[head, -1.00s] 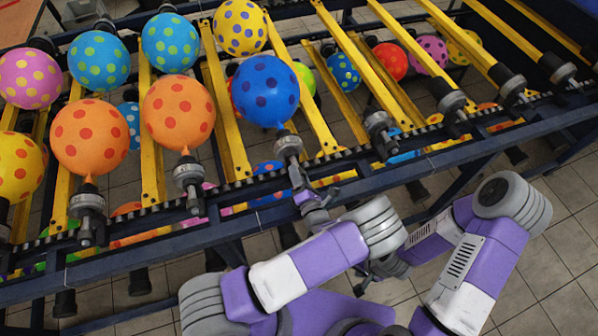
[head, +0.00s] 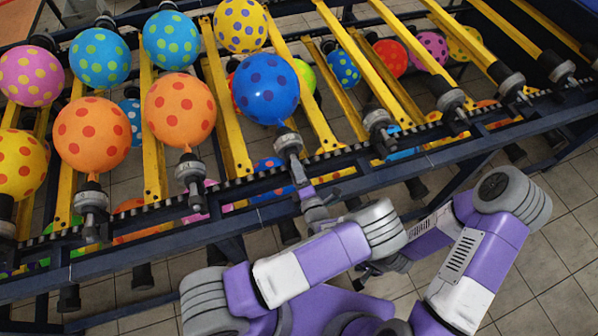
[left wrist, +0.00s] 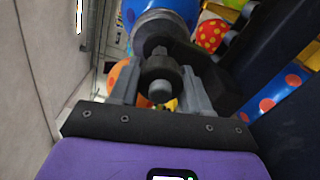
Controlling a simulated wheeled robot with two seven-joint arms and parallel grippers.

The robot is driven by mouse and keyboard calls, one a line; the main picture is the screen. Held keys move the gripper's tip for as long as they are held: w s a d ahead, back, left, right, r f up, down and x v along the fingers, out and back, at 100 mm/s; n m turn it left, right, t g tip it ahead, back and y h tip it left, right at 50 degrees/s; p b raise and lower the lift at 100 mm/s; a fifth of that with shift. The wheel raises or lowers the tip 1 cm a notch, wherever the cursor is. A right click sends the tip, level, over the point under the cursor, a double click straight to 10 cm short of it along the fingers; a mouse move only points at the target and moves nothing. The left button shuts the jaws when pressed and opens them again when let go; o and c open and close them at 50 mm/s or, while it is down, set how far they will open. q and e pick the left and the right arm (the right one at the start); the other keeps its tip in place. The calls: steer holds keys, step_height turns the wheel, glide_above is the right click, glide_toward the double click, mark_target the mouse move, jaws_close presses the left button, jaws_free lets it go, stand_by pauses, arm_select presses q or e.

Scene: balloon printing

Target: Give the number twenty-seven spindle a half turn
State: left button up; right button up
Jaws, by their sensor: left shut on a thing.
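A blue balloon with dark purple dots (head: 265,88) sits on a grey spindle (head: 288,143) at the edge of the rack. No number is readable on any spindle. My left gripper (head: 301,180) is at the lower end of this spindle. In the left wrist view, my left gripper's fingers (left wrist: 160,88) are on both sides of the spindle's dark round end (left wrist: 160,70), shut on it. The blue balloon (left wrist: 180,10) shows beyond it. My right gripper is partly hidden beside my left forearm; its jaws are not clear.
Orange balloons with red dots (head: 92,134) (head: 180,110) stand on neighbouring spindles to the left. An empty spindle (head: 378,122) is to the right. The dark blue rack rail (head: 420,160) runs across in front. Tiled floor (head: 550,260) lies open at the lower right.

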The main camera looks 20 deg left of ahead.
arm_select(q)
steer(key=shift+f, duration=0.1)
steer(key=o, duration=1)
steer(key=shift+o, duration=0.2)
steer(key=shift+s, duration=0.1)
steer(key=v, duration=0.7)
steer(key=shift+s+d, duration=0.15)
steer(key=shift+s, duration=0.05)
